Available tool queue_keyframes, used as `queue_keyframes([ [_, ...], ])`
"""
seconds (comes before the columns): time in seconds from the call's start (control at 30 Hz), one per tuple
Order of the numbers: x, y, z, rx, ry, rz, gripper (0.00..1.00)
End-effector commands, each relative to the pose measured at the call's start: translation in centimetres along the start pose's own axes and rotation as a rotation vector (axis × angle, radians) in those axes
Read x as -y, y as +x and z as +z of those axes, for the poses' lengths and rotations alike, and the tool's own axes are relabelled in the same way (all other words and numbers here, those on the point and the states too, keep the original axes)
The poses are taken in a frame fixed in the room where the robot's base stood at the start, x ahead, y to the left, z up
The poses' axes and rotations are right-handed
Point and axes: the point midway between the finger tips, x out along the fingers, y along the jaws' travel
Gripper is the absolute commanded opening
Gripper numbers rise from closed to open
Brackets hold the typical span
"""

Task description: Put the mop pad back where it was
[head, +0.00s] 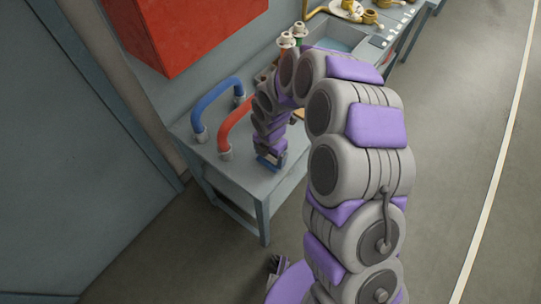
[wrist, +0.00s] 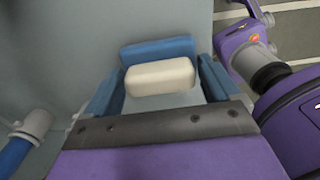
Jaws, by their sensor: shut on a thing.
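The mop pad (wrist: 160,77) looks like a small cream block in the wrist view, with a blue piece (wrist: 157,50) right behind it. I cannot tell whether the blue piece belongs to the pad. My gripper (wrist: 160,88) has its blue fingers on the left and right of the pad and is shut on it. In the head view my gripper (head: 270,160) points down at the near end of the grey bench (head: 235,185), close to its top. The pad is hidden there by my arm. Whether the pad touches the bench is unclear.
A blue curved handle (head: 213,98) and a red one (head: 234,120) stand on the bench left of my gripper. A red box (head: 185,30) hangs above. Fittings (head: 290,38), a basin (head: 340,40) and brass parts (head: 370,15) lie farther back. Floor is clear at right.

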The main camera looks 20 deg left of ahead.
Motion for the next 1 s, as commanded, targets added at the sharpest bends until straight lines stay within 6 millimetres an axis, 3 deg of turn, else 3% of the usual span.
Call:
queue_keyframes([
  [0.2,0.3,0.2,0.1,-0.001,0.0,0.003,0.56],
  [0.23,0.3,0.2,0.1,-0.001,0.0,0.003,0.91],
  [0.33,0.5,0.1,0.2,-0.002,0.001,0.005,1.0],
  [0.67,0.0,-0.2,0.1,0.001,0.0,0.003,1.0],
  [0.87,-0.1,-2.4,0.1,0.004,0.0,0.008,1.0],
  [1.0,0.2,-5.0,0.1,0.002,0.0,0.007,1.0],
])
